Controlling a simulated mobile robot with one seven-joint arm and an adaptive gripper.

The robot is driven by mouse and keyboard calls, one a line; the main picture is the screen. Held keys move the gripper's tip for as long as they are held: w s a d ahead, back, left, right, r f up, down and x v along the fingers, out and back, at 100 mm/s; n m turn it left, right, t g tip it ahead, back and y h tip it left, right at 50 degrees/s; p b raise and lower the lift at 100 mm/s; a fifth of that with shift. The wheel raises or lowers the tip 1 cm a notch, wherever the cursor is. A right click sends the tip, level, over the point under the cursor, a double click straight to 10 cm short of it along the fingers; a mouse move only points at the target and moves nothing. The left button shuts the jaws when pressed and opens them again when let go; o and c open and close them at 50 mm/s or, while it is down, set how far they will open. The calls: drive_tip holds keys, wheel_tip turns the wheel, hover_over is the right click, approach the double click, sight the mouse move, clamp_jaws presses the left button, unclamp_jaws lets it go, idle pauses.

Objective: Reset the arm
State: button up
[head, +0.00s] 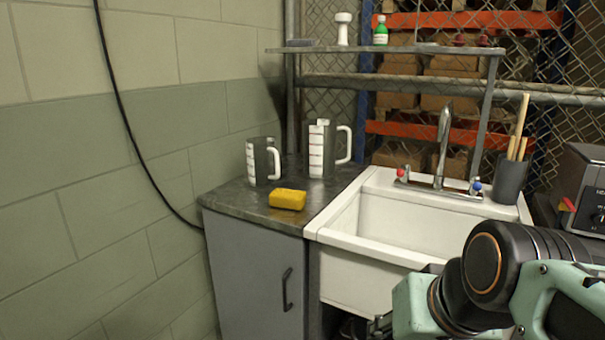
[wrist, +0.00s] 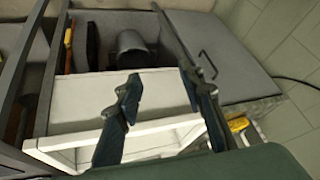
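My arm (head: 480,280) reaches in from the lower right of the head view, in front of the white sink (head: 345,282). My gripper (wrist: 162,92) shows in the wrist view with its two dark fingers spread apart and nothing between them. It is in front of the sink. In the head view only a dark bit of the gripper shows at the bottom edge; the rest is hidden or cut off.
The counter left of the sink holds a yellow sponge (head: 287,199) and two measuring jugs (head: 263,161) (head: 322,149). A faucet (head: 441,150) and a brush holder (head: 509,180) stand behind the sink. A dark container (wrist: 133,50) lies in the open space below the sink.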

drive_tip(key=s+r+n+h+p, duration=0.1)
drive_tip(key=s+r+p, duration=0.2)
drive_tip(key=r+p, duration=2.6)
drive_tip(key=shift+s+d+r+g+p, duration=0.25)
drive_tip(key=shift+g+p, duration=0.15)
drive_tip(key=shift+p, duration=0.75)
drive_tip(key=shift+w, duration=0.1)
